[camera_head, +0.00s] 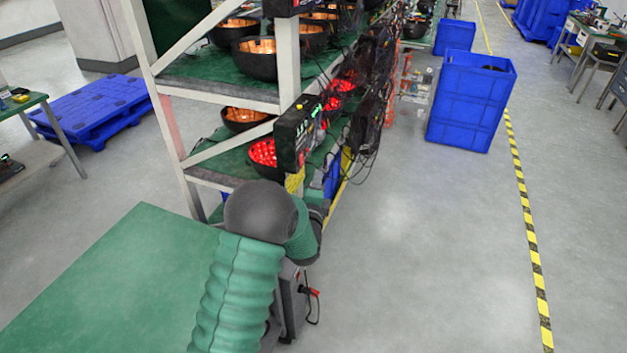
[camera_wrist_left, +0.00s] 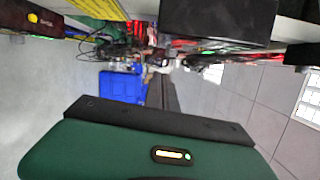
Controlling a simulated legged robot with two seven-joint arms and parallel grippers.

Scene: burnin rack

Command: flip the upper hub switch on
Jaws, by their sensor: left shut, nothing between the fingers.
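A black hub box (camera_head: 297,133) with small green and red lights hangs on the rack's front post, at the end of the lower shelf. A second black box (camera_head: 283,6) is cut off by the top edge, higher on the post. I cannot make out a switch lever on either. My left arm reaches up from the bottom, and my left gripper (camera_head: 315,213) is mostly hidden behind its dark grey joint, below the hub box. It is shut and empty. The left wrist view shows its green housing, and a black box (camera_wrist_left: 218,22) above it. My right gripper is not in view.
The rack (camera_head: 220,90) holds black bowls with orange and red lights. Cables (camera_head: 372,110) hang along its right side. A green tabletop (camera_head: 120,280) lies at lower left. Blue crates (camera_head: 470,100) stand right of the rack. The aisle floor (camera_head: 420,240) is clear.

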